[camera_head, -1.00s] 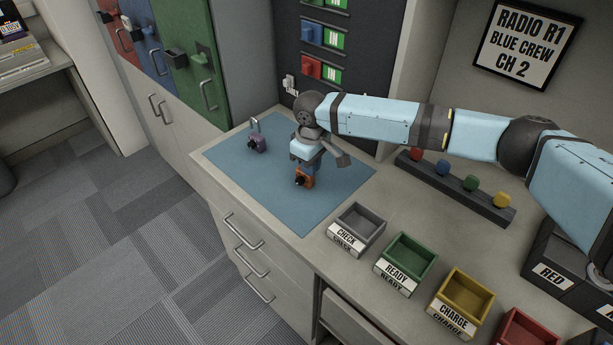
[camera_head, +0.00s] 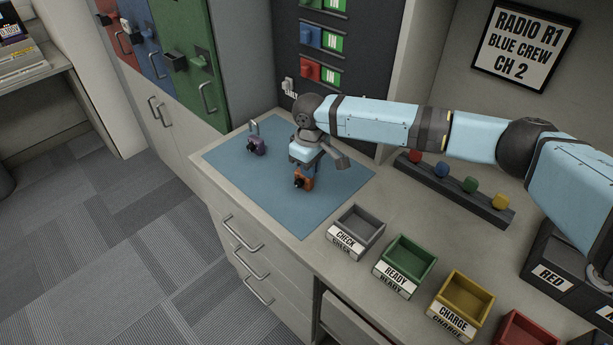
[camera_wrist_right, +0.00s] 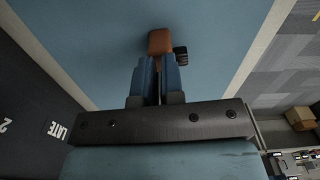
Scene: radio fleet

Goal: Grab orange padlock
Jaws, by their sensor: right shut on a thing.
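The orange padlock (camera_head: 303,183) is on the blue mat (camera_head: 268,205), below my right gripper (camera_head: 304,170) in the head view. In the right wrist view, the orange padlock (camera_wrist_right: 160,42) shows at the tips of my right gripper (camera_wrist_right: 158,66), with a dark round part at its side. The blue fingers are close together and shut on the padlock. The part between the fingers is hidden. I cannot tell whether the padlock touches the mat. My left gripper is not in view.
Trays marked CHECK (camera_head: 356,231), READY (camera_head: 405,264) and CHARGE (camera_head: 460,299) line the counter to the right. A dark rack (camera_head: 455,190) with coloured knobs stands behind them.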

